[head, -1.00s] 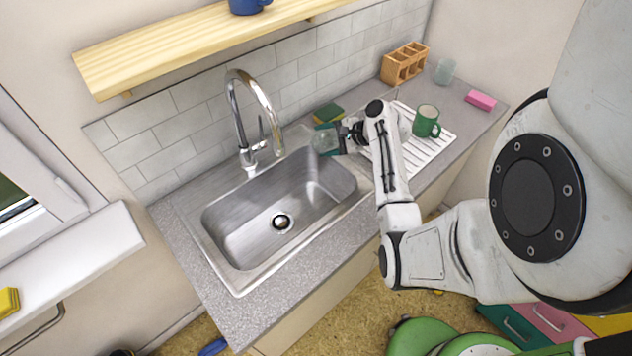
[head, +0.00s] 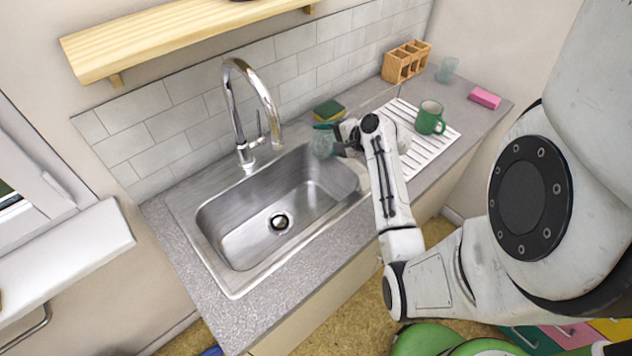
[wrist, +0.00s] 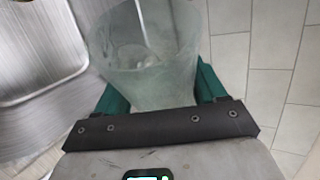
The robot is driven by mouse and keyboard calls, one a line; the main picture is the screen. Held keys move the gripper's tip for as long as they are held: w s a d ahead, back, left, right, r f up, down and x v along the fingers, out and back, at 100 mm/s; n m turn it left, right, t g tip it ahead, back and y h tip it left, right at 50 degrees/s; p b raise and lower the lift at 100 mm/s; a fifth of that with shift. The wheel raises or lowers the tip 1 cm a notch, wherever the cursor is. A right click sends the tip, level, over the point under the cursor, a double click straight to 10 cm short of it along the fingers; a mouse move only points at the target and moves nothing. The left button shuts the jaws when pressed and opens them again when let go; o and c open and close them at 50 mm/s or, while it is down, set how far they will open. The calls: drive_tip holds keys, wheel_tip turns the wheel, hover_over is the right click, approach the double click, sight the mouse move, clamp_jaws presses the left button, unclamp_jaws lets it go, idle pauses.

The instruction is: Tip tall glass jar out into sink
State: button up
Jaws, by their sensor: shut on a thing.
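The tall glass jar (head: 322,144) is pale, see-through green glass. My gripper (head: 341,138) is shut on it, above the right end of the sink (head: 228,228). In the wrist view the jar (wrist: 150,65) sits between the green fingers of my gripper (wrist: 155,92). Its wide part points away from my palm and looks tilted. Something pale shows inside the jar, but I cannot tell what it is. The sink basin (wrist: 35,45) lies to its left in that view. The basin looks empty around its drain.
A chrome tap (head: 240,110) arches at the back of the sink. A sponge (head: 329,111) lies behind my gripper. A green mug (head: 430,118) stands on the white drainer (head: 452,133). A wooden holder (head: 405,62), another glass (head: 446,70) and a pink block (head: 484,98) are farther right.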

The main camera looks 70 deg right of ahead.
drive_tip(key=shift+a+f+n+h+b, duration=0.3)
drive_tip(key=shift+a+n+h+b, duration=0.3)
drive_tip(key=shift+b, duration=0.9)
drive_tip(key=shift+r, duration=0.1)
drive_tip(key=shift+w+d+b, duration=0.1)
drive_tip(key=shift+d+b, duration=0.2)
drive_tip(key=shift+d, duration=0.15)
drive_tip(key=shift+a+f+n+t+h+b, duration=0.3)
drive_tip(key=shift+f+n+h+b, duration=0.45)
drive_tip(key=shift+b, duration=0.95)
drive_tip(key=shift+a+r+n+h, duration=0.1)
drive_tip(key=shift+r+n+h, duration=0.15)
